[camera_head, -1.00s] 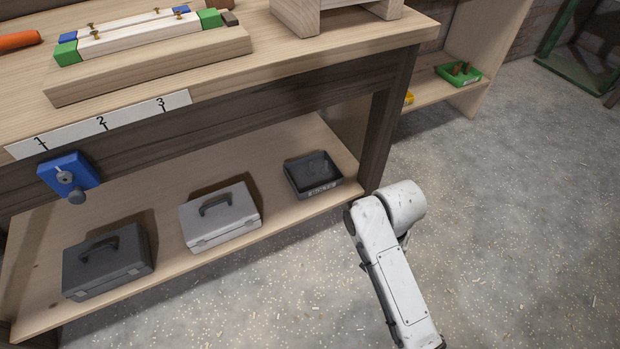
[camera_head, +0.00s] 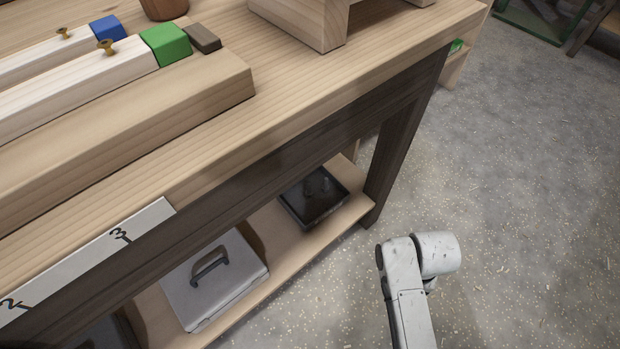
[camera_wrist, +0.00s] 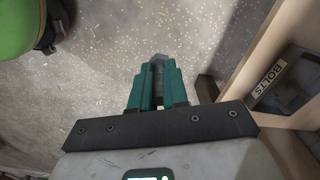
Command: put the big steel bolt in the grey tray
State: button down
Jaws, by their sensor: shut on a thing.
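In the wrist view, my gripper (camera_wrist: 158,75) has teal fingers shut on a grey metal piece, the big steel bolt (camera_wrist: 158,62). Only its grey end shows between and past the fingertips; the rest is hidden. The grey tray (camera_head: 294,212) is dark and stands at the right end of the low shelf under the workbench, with something dark inside it. It also shows at the right of the wrist view (camera_wrist: 296,78), with a label reading BOLTS. My gripper is apart from the tray, over the floor in front of the shelf. In the head view only my arm shows.
A light grey case (camera_head: 213,280) with a handle stands on the low shelf (camera_head: 290,245), left of the tray. The workbench top (camera_head: 350,70) overhangs the shelf, and a dark leg (camera_head: 395,165) stands right of the tray. The floor (camera_head: 520,210) at the right is clear.

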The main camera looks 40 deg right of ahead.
aim_at(324, 199)
jog(key=i, duration=0.85)
